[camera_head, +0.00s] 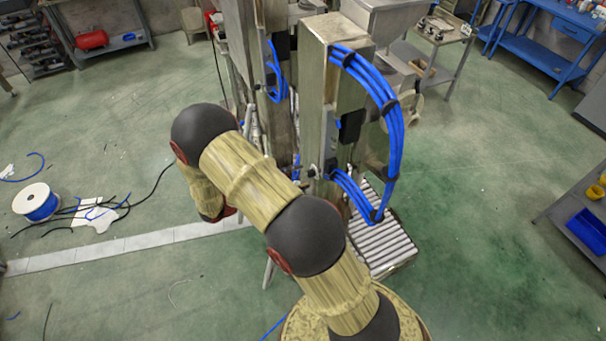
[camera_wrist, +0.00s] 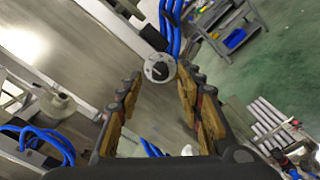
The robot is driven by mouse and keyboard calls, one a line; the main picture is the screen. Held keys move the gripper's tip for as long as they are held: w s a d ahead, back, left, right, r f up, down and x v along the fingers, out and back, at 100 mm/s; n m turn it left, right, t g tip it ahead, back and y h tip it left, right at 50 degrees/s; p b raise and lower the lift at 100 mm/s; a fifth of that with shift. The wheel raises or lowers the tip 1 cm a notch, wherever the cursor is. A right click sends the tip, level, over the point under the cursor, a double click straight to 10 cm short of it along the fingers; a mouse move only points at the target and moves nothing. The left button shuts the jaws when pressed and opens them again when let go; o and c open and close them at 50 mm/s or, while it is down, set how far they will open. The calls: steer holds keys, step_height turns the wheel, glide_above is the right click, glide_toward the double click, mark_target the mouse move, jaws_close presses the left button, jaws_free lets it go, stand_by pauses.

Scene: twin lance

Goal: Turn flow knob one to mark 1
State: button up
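In the wrist view a round silver dial with a dark centre bar (camera_wrist: 159,68), which looks like a flow knob, sits on a grey metal panel (camera_wrist: 100,50). I cannot read any marks or tell which number the knob has. My gripper (camera_wrist: 161,80) is open, with one finger on either side of the picture's middle. The knob shows just beyond the gap between the fingertips, and nothing is held. I cannot tell whether the fingertips touch the knob. In the head view the knob and my gripper are hidden behind my arm and the tall metal column (camera_head: 316,90).
Blue hoses (camera_head: 393,130) arc from the column's right side; they also show above the knob in the wrist view (camera_wrist: 168,25). A slatted roller platform (camera_head: 378,245) stands at the column's foot. A cable spool (camera_head: 37,203) lies at left.

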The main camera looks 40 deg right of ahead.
mark_target(311, 173)
steer(key=shift+x, duration=1.25)
steer(key=shift+c, duration=1.1)
steer(key=c, duration=0.7)
jaws_close()
